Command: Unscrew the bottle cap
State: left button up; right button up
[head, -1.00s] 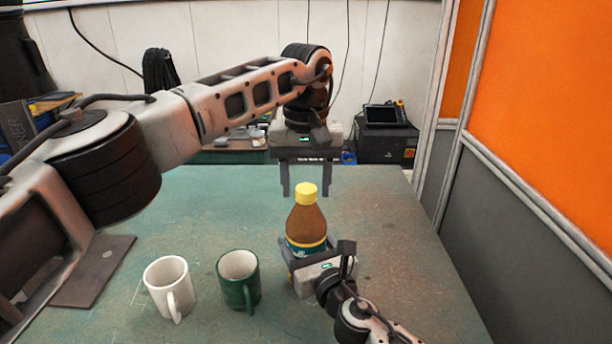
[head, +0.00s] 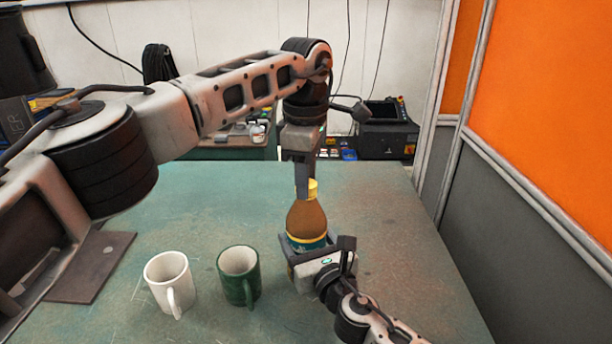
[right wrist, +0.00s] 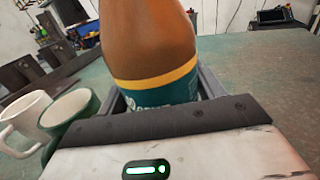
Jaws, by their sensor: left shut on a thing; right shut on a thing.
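A brown bottle (head: 306,217) with a teal and yellow label stands upright on the table. Its yellow cap (head: 313,188) is on top, partly hidden by my left gripper's finger. My left gripper (head: 308,186) points down from above and is shut on the cap. My right gripper (head: 306,243) comes in from the front and is shut around the bottle's lower part. In the right wrist view the bottle (right wrist: 150,45) stands between the right gripper's fingers (right wrist: 160,97), and the cap is out of that view.
A white mug (head: 168,280) and a green mug (head: 238,274) stand left of the bottle. A dark plate (head: 92,268) lies at the table's left. Orange and grey panels (head: 540,130) border the right side. The table (head: 410,270) right of the bottle is clear.

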pick_arm(q)
jog(key=n, duration=1.5)
jog(key=shift+n, duration=0.3)
jog(key=n, duration=0.4)
jog(key=shift+d+r+n, duration=0.1)
jog(key=shift+n, duration=0.3)
jog(key=n, duration=1.8)
jog(key=shift+n, duration=0.3)
